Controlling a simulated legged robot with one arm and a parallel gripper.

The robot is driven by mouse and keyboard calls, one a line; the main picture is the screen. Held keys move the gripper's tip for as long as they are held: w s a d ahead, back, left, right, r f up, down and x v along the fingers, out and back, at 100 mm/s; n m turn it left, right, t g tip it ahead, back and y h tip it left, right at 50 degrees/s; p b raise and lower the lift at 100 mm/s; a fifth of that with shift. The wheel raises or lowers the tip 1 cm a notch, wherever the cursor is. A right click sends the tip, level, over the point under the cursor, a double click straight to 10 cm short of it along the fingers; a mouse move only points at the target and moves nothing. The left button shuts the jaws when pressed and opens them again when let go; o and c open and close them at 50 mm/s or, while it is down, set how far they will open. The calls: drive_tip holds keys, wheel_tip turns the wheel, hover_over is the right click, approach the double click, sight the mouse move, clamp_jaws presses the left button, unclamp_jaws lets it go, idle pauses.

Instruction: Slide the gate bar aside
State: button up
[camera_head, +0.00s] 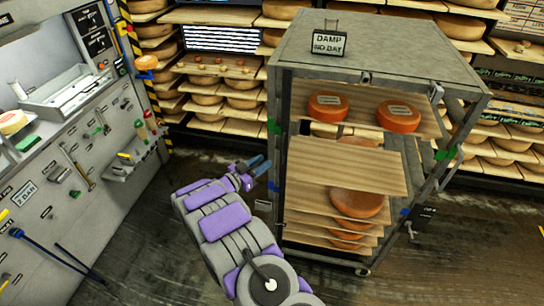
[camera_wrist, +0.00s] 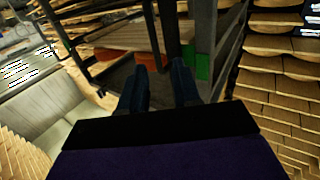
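A grey metal rack (camera_head: 375,55) with wooden shelves stands right of centre in the head view. I cannot clearly tell which of its bars is the gate bar. A dark upright (camera_head: 285,115) with green and blue marks stands at its left front edge. My gripper (camera_head: 264,164) is just left of this upright, at about mid-height of the rack. In the wrist view its two dark blue fingers (camera_wrist: 160,75) are apart with nothing visible held between them. Dark uprights (camera_wrist: 171,30) and a green patch (camera_wrist: 203,66) are just beyond the fingertips. Contact cannot be told.
Orange cheese wheels (camera_head: 327,107) sit on the rack's upper shelf, with another wheel (camera_head: 357,202) lower down. A sign (camera_head: 329,43) reading "DAMP NO DAY" stands on top. A grey tool panel (camera_head: 75,150) is at the left. Dark floor (camera_head: 140,240) is free between them.

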drive_tip(key=v, duration=0.8)
drive_tip(key=shift+a, duration=0.1)
drive_tip(key=w+a+r+n+t+y+b, duration=0.2)
drive_tip(key=w+a+r+n+y, duration=0.15)
drive_tip(key=w+r+y, duration=0.55)
drive_tip(key=s+r+n+g+y+b, duration=0.25)
drive_tip(key=s+r+n+y, duration=0.3)
drive_tip(key=s+y, duration=0.3)
drive_tip(key=s+d+f+g+h+b, duration=0.1)
drive_tip(key=s+d+g, duration=0.3)
drive_tip(key=s+d, duration=0.4)
drive_tip(key=s+d+f+g+h+b, duration=0.1)
drive_tip(key=s+d+g, duration=0.3)
drive_tip(key=s, duration=1.9)
drive_tip(key=s+d+f+n+g+h+b, duration=0.1)
drive_tip(key=s+d+f+g, duration=0.2)
drive_tip(key=s+d, duration=0.9)
drive_tip(key=s+g, duration=0.2)
drive_tip(key=s, duration=0.1)
drive_tip(key=shift+s+f+h, duration=0.35)
